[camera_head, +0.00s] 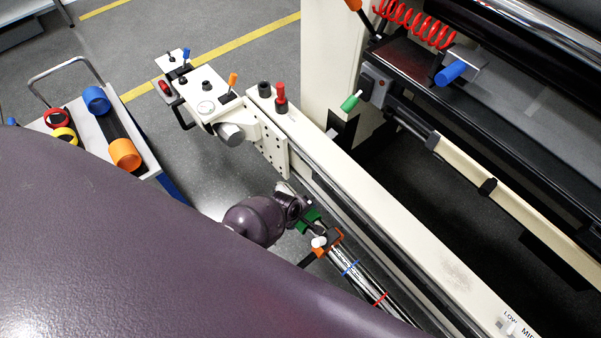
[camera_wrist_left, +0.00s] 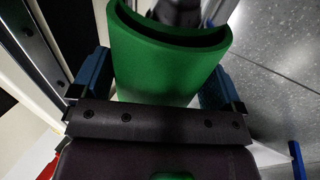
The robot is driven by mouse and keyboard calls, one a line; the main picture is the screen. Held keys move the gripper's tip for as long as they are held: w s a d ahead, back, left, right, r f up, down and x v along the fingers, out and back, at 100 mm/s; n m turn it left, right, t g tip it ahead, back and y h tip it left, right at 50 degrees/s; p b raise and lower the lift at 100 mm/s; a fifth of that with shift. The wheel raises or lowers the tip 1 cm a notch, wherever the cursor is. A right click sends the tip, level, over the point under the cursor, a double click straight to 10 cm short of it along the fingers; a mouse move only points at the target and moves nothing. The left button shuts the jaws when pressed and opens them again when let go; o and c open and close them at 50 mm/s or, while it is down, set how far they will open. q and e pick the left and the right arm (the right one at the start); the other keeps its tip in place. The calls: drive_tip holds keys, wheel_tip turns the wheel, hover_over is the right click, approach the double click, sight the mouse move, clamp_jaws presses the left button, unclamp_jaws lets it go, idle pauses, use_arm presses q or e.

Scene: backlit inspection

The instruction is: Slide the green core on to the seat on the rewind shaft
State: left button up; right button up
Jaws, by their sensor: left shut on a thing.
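The green core (camera_wrist_left: 165,62), a hollow tube, sits between the blue fingers of my left gripper (camera_wrist_left: 158,85) in the left wrist view, its open end facing the top. In the head view only a small part of the green core (camera_head: 307,222) shows past my left gripper (camera_head: 302,212). My right gripper is out of view.
The long cream machine beam (camera_head: 400,235) runs just right of the shaft. A cart (camera_head: 137,128) with coloured rolls stands at left. My arm covers the lower left.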

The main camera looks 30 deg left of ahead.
use_arm(q)
drive_tip(key=shift+s+d+f, duration=0.2)
drive_tip(key=shift+s+d, duration=0.05)
drive_tip(key=shift+a, duration=0.1)
idle(0.3)
drive_tip(key=o, duration=0.7)
drive_tip(key=shift+c, duration=0.2)
